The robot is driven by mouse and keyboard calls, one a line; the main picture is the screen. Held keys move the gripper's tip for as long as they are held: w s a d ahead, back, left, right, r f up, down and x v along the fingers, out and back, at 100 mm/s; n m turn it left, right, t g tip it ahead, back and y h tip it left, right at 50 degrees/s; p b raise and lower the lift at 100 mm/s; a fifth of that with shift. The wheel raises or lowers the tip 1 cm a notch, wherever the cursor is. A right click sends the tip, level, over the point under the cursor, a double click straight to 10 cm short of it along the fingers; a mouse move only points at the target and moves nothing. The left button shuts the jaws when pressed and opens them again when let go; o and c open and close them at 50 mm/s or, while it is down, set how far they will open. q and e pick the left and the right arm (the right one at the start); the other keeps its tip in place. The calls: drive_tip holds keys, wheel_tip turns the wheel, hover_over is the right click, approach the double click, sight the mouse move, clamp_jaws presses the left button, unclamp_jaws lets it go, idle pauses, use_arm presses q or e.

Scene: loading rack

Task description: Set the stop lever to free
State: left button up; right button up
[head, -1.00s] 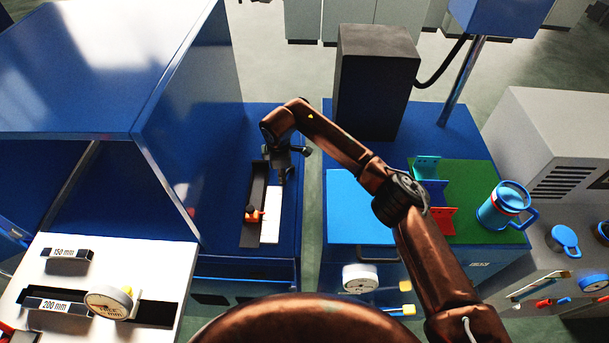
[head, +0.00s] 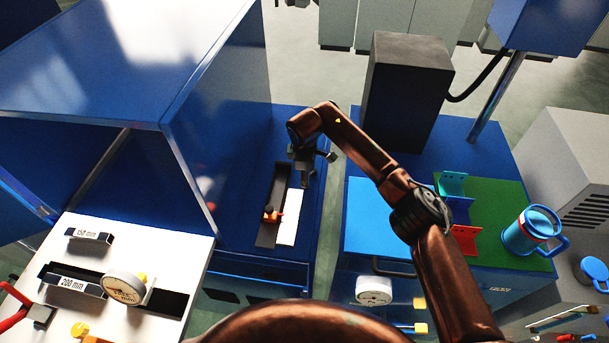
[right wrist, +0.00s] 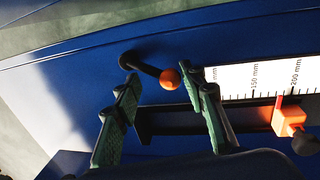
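The stop lever shows in the right wrist view as a bent black arm with an orange ball knob (right wrist: 170,78), standing out from the blue bench beyond the end of the scale. My right gripper (right wrist: 158,78) is open, with one green finger on each side of the knob. The right finger looks very close to the knob; whether it touches I cannot tell. In the head view my right gripper (head: 304,183) points down at the far end of the white scale (head: 290,217) and hides the lever. My left gripper is not in view.
An orange slider (right wrist: 289,118) with a red pointer sits on a dark rail beside the scale, near 200 mm; it also shows in the head view (head: 271,214). A blue hood (head: 130,60) rises to the left. A black box (head: 407,90) stands at the back.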

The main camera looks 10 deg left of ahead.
drive_tip(key=shift+o, duration=0.4)
drive_tip(key=shift+s+a, duration=0.1)
drive_tip(key=shift+a, duration=0.3)
wheel_tip(320, 180, up, 12)
drive_tip(key=s, duration=0.2)
drive_tip(key=shift+s+f, duration=0.15)
drive_tip(key=shift+d, duration=0.1)
